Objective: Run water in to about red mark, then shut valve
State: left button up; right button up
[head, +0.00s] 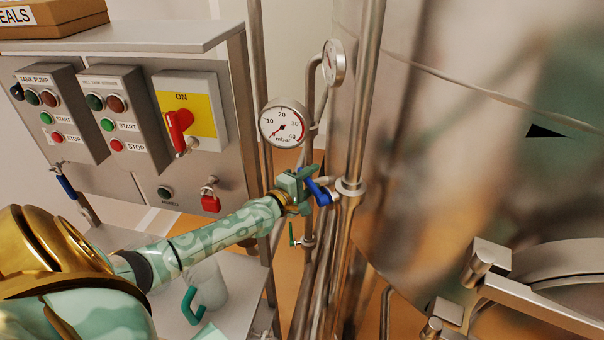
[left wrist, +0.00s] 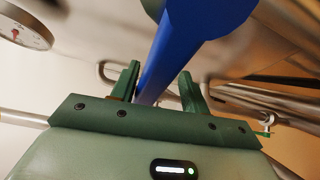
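The blue valve lever (head: 318,192) sits on the pipework beside the steel tank (head: 450,180). In the left wrist view the lever (left wrist: 168,62) runs down between my green fingers. My left gripper (head: 307,187) is around it; in the wrist view my left gripper (left wrist: 160,88) looks open, with a gap between the lever and the right finger. The left finger is close to the lever; I cannot tell whether it touches. A round mbar gauge (head: 283,123) is above the valve, its needle pointing low left. No water shows. My right gripper is not in view.
A second gauge (head: 334,62) is higher up. Left stands a control cabinet with a red switch (head: 179,122) and a red padlock (head: 210,200). A jug with a green handle (head: 192,306) stands below my left arm. Vertical pipes (head: 363,95) crowd the valve.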

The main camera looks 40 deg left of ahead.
pick_arm(q)
jog(key=s+a, duration=0.1)
jog(key=s, duration=1.5)
jog(key=shift+r, duration=0.4)
jog(key=shift+s, duration=0.1)
